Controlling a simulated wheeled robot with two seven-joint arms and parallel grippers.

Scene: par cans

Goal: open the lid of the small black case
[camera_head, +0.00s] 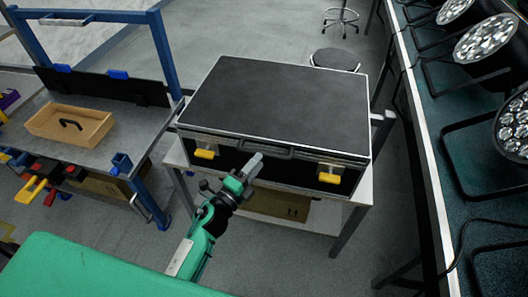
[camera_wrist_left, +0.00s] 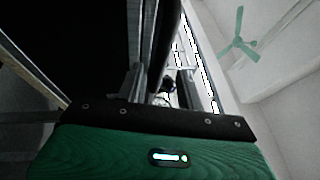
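The black case (camera_head: 280,100) has silver edges and sits on a small light-topped table. Its lid lies flat and shut. On its front are a left yellow latch (camera_head: 205,153), a right yellow latch (camera_head: 329,178) and a dark handle (camera_head: 266,149) between them. I cannot tell whether the latches are undone. My left gripper (camera_head: 254,164) is at the case's front, just below the handle; contact is unclear. In the left wrist view its two grey fingers (camera_wrist_left: 158,86) stand apart, with the case's dark surface (camera_wrist_left: 75,40) close beyond them. My right gripper is not in view.
A workbench (camera_head: 90,150) with a blue frame and a wooden tray (camera_head: 70,124) stands on the left. A counter with several par cans (camera_head: 486,38) runs along the right. A round stool (camera_head: 335,59) is behind the case. Grey floor is open in front.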

